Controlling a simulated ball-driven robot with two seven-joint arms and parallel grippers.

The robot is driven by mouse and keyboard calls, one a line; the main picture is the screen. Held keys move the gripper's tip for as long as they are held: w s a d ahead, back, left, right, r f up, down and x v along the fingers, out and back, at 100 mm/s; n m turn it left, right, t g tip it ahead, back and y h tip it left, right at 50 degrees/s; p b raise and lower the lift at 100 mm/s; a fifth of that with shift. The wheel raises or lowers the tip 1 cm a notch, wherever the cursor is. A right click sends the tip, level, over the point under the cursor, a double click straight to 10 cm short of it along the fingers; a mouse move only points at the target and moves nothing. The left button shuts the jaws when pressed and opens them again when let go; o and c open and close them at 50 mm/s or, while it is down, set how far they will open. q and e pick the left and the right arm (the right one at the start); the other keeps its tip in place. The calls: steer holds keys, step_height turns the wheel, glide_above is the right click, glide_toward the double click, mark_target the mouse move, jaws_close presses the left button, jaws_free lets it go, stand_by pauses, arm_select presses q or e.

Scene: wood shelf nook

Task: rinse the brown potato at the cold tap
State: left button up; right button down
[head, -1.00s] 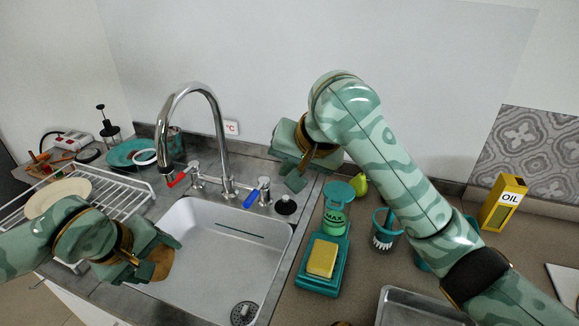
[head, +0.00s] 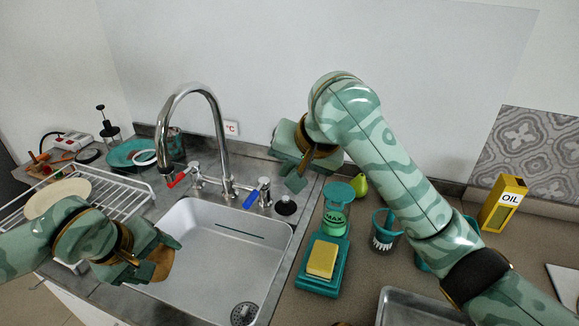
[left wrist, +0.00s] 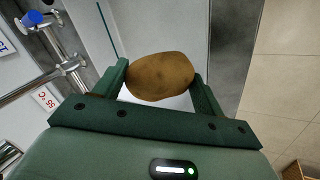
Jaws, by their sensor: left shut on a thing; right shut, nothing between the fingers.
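The brown potato (left wrist: 160,76) is clamped between the two fingers of my left gripper (left wrist: 163,82) in the left wrist view. In the head view the potato (head: 161,262) shows partly behind my left gripper (head: 155,258), over the left side of the sink basin (head: 215,250). My right gripper (head: 293,172) is shut and empty, right of the spout.
A white dish rack (head: 120,195) with a plate (head: 60,197) stands left of the sink. Right of it are a yellow sponge (head: 322,259) on a teal holder, a soap dispenser (head: 337,205), a brush cup (head: 385,230) and a metal tray (head: 410,308). The basin middle is clear.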

arm_select(q)
steer(key=shift+r, duration=0.1)
steer(key=shift+s+r+p, duration=0.25)
steer(key=shift+s+p, duration=0.05)
steer(key=shift+p, duration=0.1)
steer(key=shift+s+a+r+p, duration=0.25)
steer(key=shift+s+r+p, duration=0.55)
steer(key=shift+s, duration=0.3)
steer(key=shift+s+a+r+p, duration=0.25)
steer(key=shift+s+r+p, duration=0.35)
steer(key=shift+s+r, duration=0.4)
steer(key=shift+f, duration=0.1)
